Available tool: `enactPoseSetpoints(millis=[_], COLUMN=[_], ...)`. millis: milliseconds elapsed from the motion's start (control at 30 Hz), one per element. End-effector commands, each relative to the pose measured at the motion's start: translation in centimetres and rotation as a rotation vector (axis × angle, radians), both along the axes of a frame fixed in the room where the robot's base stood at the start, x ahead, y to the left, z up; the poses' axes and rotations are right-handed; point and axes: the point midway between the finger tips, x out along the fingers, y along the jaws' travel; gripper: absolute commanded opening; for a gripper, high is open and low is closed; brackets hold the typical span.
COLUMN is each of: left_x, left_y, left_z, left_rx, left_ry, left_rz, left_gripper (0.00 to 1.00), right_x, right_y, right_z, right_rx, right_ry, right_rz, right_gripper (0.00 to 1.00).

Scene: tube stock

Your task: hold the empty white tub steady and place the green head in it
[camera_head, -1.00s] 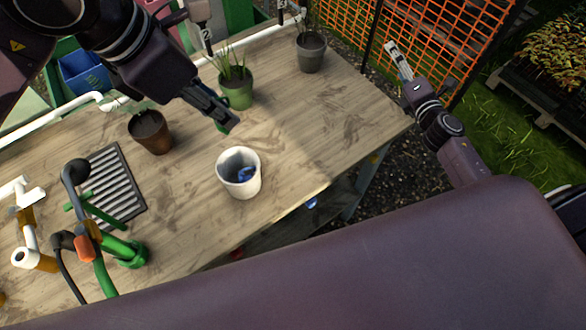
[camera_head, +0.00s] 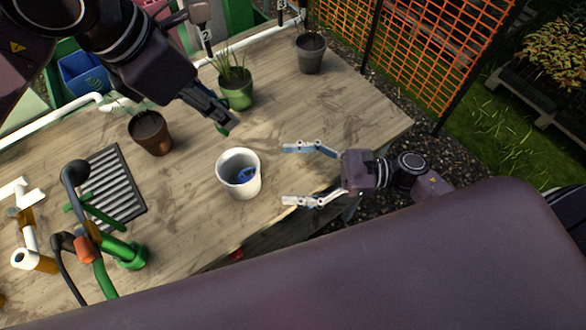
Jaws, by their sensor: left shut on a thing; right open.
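The white tub (camera_head: 229,186) stands upright near the front edge of the wooden table, with a small blue thing (camera_head: 246,174) inside it. My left gripper (camera_head: 222,122) is shut on the green head (camera_head: 223,130), a small green piece mostly hidden by the fingers. It holds the head behind the tub, a little to the left of the tub's middle. My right gripper (camera_head: 287,174) is wide open to the right of the tub. Its two fingers point left toward the tub, apart from it, with nothing between them.
A brown pot (camera_head: 151,139), a green pot with a plant (camera_head: 236,96) and a grey pot (camera_head: 311,59) stand on the table (camera_head: 190,210). A ribbed dark tray (camera_head: 117,186) and green pipe fittings (camera_head: 128,256) are at left. The right part of the table is clear.

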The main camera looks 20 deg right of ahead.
Motion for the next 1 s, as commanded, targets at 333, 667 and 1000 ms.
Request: enactPoseSetpoints(millis=[333,667,1000], left_x=[0.0,0.0,0.0], left_y=[0.0,0.0,0.0], left_z=[0.0,0.0,0.0], left_rx=[0.0,0.0,0.0], left_ry=[0.0,0.0,0.0], left_rz=[0.0,0.0,0.0], left_gripper=[0.07,0.07,0.07], right_x=[1.5,3.2,3.5], right_y=[5.1,10.1,11.3], right_z=[0.2,0.1,0.1], right_rx=[0.004,0.003,0.002], right_ry=[-0.006,-0.003,-0.002], right_rz=[0.004,0.002,0.002], right_gripper=[0.79,0.79,0.79])
